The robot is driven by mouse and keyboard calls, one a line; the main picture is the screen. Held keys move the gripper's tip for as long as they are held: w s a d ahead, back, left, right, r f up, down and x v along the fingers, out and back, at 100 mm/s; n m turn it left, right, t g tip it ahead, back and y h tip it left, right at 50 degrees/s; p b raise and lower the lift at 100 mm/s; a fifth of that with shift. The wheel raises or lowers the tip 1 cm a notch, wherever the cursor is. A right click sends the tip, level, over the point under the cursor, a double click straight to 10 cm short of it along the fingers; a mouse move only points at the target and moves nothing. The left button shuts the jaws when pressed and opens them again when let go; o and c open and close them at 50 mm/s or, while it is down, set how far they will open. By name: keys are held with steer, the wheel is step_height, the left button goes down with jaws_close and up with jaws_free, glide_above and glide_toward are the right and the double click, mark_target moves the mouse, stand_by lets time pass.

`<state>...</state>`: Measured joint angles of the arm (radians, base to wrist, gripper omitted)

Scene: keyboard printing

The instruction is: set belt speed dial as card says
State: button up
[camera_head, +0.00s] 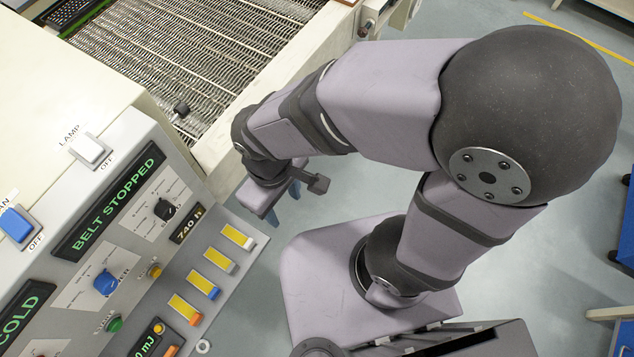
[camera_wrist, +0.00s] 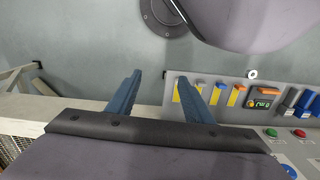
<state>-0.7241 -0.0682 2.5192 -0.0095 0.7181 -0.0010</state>
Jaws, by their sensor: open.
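A black dial (camera_head: 165,209) sits on a pale scale plate below the green "BELT STOPPED" display (camera_head: 108,203). A blue dial (camera_head: 105,283) sits lower left of it. Their small print is too small to read, so I cannot tell for sure which one is the belt speed dial. I cannot make out a card with a setting. My gripper (camera_wrist: 158,78) is open and empty, with two blue fingers apart in the wrist view. In the head view it hangs to the right of the panel, past its edge, apart from both dials, and is partly hidden by my wrist.
Several yellow-labelled holders with coloured ends (camera_head: 218,261) line the panel's right edge. A "740 h" counter (camera_head: 187,224), a green button (camera_head: 114,324) and a lamp switch (camera_head: 90,149) are near the dials. A mesh belt (camera_head: 220,45) lies behind.

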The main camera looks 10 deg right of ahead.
steer(key=w+d+f+m+b, duration=0.1)
steer(key=w+d+m, duration=0.2)
steer(key=d, duration=0.4)
steer(key=shift+d+f+m+b, duration=0.3)
steer(key=shift+d+f+m, duration=0.1)
steer(key=shift+m, duration=0.3)
steer(key=shift+w, duration=0.1)
steer(key=w+a+n+t+h+b, duration=0.1)
steer(key=w+a+n+h+b, duration=0.15)
steer(key=a+n+h, duration=0.4)
steer(key=n+t+y, duration=0.1)
steer(key=n+t, duration=0.1)
steer(key=t, duration=1.1)
glide_toward(169, 215)
steer(key=x, duration=0.8)
steer(key=shift+w+d, duration=0.15)
steer(key=shift+w, duration=0.15)
steer(key=shift+x, duration=0.9)
